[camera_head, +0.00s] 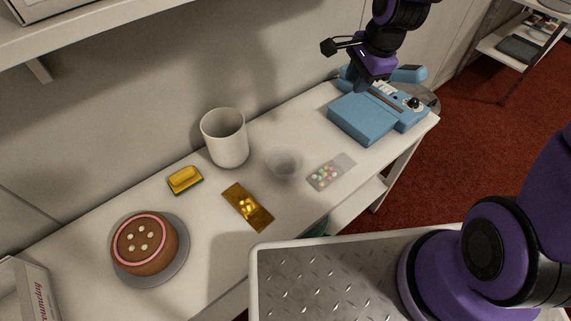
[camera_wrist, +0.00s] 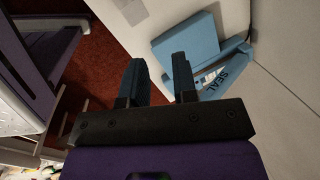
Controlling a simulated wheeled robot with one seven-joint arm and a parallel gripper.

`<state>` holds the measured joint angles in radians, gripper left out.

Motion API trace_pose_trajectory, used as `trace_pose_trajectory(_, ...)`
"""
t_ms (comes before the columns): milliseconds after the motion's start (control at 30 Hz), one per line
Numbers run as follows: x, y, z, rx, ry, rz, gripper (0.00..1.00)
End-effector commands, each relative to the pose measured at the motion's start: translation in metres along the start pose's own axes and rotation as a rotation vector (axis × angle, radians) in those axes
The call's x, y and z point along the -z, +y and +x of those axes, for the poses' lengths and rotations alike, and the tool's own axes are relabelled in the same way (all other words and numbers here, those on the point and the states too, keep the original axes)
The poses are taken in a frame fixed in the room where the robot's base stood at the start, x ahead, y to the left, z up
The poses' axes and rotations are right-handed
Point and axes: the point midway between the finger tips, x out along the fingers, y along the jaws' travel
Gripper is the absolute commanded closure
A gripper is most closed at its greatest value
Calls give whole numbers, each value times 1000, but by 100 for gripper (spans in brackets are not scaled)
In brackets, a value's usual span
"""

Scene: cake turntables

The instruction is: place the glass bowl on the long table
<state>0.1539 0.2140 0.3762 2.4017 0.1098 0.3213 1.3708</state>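The glass bowl (camera_head: 284,166) is small, clear and faint. It stands on the long white table (camera_head: 215,262), between a white cylinder and a card of coloured dots. My gripper (camera_head: 362,86) hangs above the blue sealer at the table's right end, well to the right of and away from the bowl. In the wrist view its two fingers (camera_wrist: 159,62) are apart with nothing between them. The bowl is not visible in the wrist view.
A blue sealer (camera_head: 365,118) marked SEAL is under my gripper. A white cylinder (camera_head: 225,138), a card of coloured dots (camera_head: 331,171), a gold bar (camera_head: 185,180), a gold tray (camera_head: 248,207) and a chocolate cake (camera_head: 143,242) on a grey turntable occupy the table. A shelf (camera_head: 100,22) overhangs its left part.

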Motion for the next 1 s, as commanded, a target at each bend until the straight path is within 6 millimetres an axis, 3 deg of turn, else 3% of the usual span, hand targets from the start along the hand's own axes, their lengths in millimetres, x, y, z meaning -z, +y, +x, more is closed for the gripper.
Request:
trace_pose_trajectory(33, -2, -1, 19, -14, -24, 67, 73)
trace_pose_trajectory(200, -16, -4, 73, -46, -96, 313, 73)
trace_pose_trajectory(500, -47, 1, 155, -127, -213, 755, 73)
trace_pose_trajectory(700, -63, 5, 184, -170, -257, 948, 73)
trace_pose_trajectory(1000, -74, 7, 212, -184, -269, 1007, 73)
